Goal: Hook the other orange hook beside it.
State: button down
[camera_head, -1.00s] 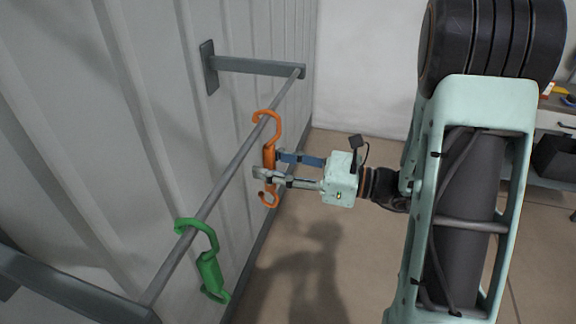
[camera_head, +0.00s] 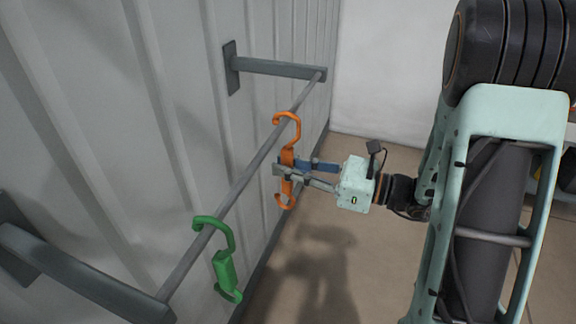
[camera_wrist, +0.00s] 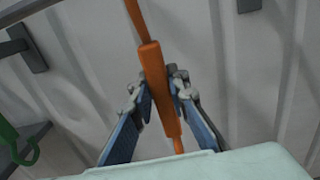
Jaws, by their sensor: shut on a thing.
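The orange hook (camera_head: 287,157) is upright, and its open upper curve is at the rail (camera_head: 235,188). The curve appears to pass over the rail, but I cannot tell whether the rail bears it. My gripper (camera_head: 284,171) is shut on the hook's thick middle body, coming from the right. In the wrist view the orange body (camera_wrist: 151,62) stands between the two fingers (camera_wrist: 160,92). A green hook (camera_head: 224,268) hangs on the same rail, nearer the camera. Only one orange hook is in view.
Rail brackets stand at the far end (camera_head: 275,68) and the near end (camera_head: 80,272), fixed to a ribbed grey wall (camera_head: 130,90). The rail between the green and orange hooks is bare. Open floor (camera_head: 330,270) lies right of the rail.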

aim_at(293, 153)
dwell(0.5)
jog(key=r+p, duration=0.1)
jog(key=p, duration=0.2)
jog(key=shift+d+r, duration=0.1)
jog(key=shift+d, duration=0.1)
jog(key=p, duration=0.3)
jog(key=shift+r, duration=0.35)
jog(key=shift+s+d+r+p, duration=0.15)
jog(key=shift+d+r+p, duration=0.05)
jog(key=shift+r+p, duration=0.8)
jog(key=shift+s+d, duration=0.15)
jog(key=shift+d, duration=0.35)
jog(key=v, duration=1.3)
jog(key=shift+d, duration=0.1)
jog(key=shift+r, duration=0.1)
